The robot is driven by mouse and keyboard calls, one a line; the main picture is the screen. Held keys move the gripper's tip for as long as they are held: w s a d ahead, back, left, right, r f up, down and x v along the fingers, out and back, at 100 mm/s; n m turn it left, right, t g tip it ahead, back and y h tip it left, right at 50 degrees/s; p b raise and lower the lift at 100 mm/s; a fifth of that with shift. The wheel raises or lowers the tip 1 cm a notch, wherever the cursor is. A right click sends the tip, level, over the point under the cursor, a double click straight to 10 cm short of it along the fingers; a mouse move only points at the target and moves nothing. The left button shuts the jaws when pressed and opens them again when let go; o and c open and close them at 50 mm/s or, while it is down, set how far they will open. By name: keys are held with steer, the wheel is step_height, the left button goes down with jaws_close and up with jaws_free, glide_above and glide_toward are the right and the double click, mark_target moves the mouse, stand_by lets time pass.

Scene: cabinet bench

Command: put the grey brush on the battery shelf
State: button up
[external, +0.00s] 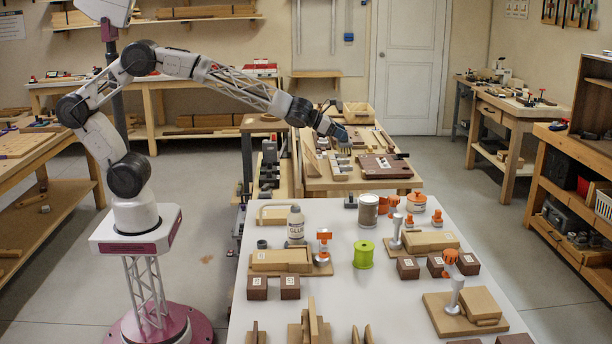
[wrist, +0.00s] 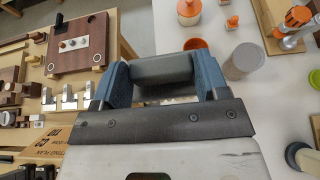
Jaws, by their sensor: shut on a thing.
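My gripper (external: 338,133) is at the end of my outstretched arm, above the near side of the wooden bench (external: 318,184) in the external view. In the wrist view its blue fingers (wrist: 163,82) are shut on a grey bar-like thing, which appears to be the grey brush (wrist: 163,69). The brush lies across between the two fingers, held clear of the surfaces below. Pale bristles seem to show under the gripper in the external view, but they are small. I cannot tell which surface is the battery shelf; no battery label is readable.
The bench holds a brown board (external: 384,167) and several pale brackets. The white table (external: 400,310) in front carries a grey can (external: 368,210), orange pots, a glue bottle (external: 296,225), a green spool (external: 363,254) and wooden blocks. A small wall shelf (external: 316,74) is behind.

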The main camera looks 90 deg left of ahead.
steer(key=shift+d, duration=0.1)
stand_by(0.7)
steer(key=shift+w+d+r+m+h, duration=0.15)
steer(key=shift+w+d, duration=0.15)
steer(key=shift+d, duration=0.15)
steer(key=shift+w+d+r+m+h, duration=0.15)
steer(key=shift+w+d, duration=0.1)
steer(key=shift+d, duration=0.2)
steer(key=w+d+m+g+h, duration=0.1)
steer(key=w+d+m+h, duration=0.2)
steer(key=d, duration=0.8)
steer(key=w+d+m+g+h, duration=0.1)
steer(key=w+d+m+h, duration=0.15)
steer(key=d, duration=0.85)
steer(key=w+d+m+g+h, duration=0.2)
steer(key=w+d+m+h, duration=0.1)
steer(key=d, duration=0.8)
steer(key=s+d+f+m+g+h, duration=0.1)
steer(key=s+d+f+m+g, duration=0.2)
steer(key=d, duration=0.9)
steer(key=s+d+f+m+g+h, duration=0.1)
steer(key=s+d+f+m+g, duration=0.2)
steer(key=d, duration=0.9)
steer(key=s+d+f+m+g+h, duration=0.1)
steer(key=s+d+f+m+g, duration=0.2)
steer(key=d+f, duration=0.4)
steer(key=shift+s+d+h, duration=0.35)
steer(key=shift+s+d, duration=0.1)
steer(key=shift+d, duration=2.3)
steer(key=shift+f, duration=0.2)
